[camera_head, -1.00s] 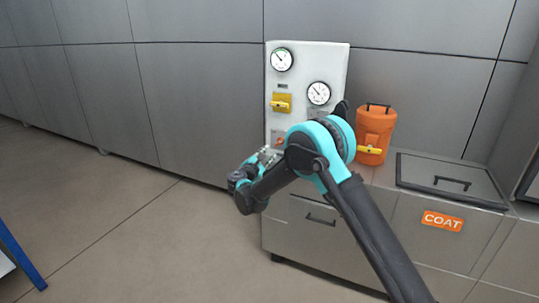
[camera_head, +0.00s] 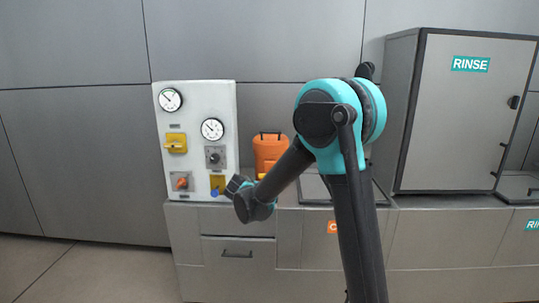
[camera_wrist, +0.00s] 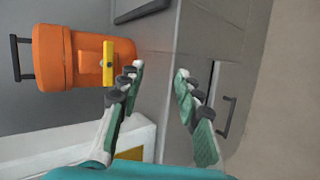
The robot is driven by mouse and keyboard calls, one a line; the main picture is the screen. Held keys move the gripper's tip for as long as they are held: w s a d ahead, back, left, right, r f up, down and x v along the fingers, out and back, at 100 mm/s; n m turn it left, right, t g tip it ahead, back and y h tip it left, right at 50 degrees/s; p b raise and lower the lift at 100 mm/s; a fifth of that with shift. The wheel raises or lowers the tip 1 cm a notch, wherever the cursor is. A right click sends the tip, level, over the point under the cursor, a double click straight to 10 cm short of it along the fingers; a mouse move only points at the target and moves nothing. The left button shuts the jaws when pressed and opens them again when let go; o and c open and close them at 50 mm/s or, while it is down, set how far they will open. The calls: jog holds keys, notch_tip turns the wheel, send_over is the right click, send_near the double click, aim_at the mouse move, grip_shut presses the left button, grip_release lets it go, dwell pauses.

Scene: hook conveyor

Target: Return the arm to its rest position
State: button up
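My arm rises from the bottom of the head view and bends at a teal joint, with the forearm reaching down and left. My gripper is mostly hidden behind the dark wrist end in the head view. In the wrist view my gripper (camera_wrist: 158,78) is open, with its two green-padded fingers apart and nothing between them. An orange canister (camera_wrist: 75,58) with a yellow lever lies left of the fingers in that view, apart from them. The canister also shows in the head view (camera_head: 268,147), partly hidden by my forearm.
A white panel (camera_head: 200,110) with gauges and knobs stands on the grey counter (camera_head: 185,232) at left. A grey RINSE cabinet (camera_head: 455,125) stands at right. A drawer handle (camera_head: 236,254) faces front. Open floor (camera_head: 80,275) lies at lower left.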

jog(key=s+d+f+m+g+y, duration=0.15)
jog(key=s+d+m, duration=0.25)
jog(key=s+d, duration=0.4)
jog(key=s+d+f+m+g, duration=0.2)
jog(key=s+d+m+g, duration=0.1)
jog(key=s+d, duration=0.55)
jog(key=s+d+f+m+y, duration=0.1)
jog(key=s+d+f+m, duration=0.1)
jog(key=s, duration=0.6)
jog(key=s+d+f+m+g+y, duration=0.1)
jog(key=s+f+m, duration=0.3)
jog(key=s, duration=0.5)
jog(key=shift+s+d+m+y, duration=0.25)
jog(key=shift+d+m+y, duration=0.1)
jog(key=shift+m+y, duration=0.3)
jog(key=shift+f+g, duration=0.1)
jog(key=shift+g, duration=0.15)
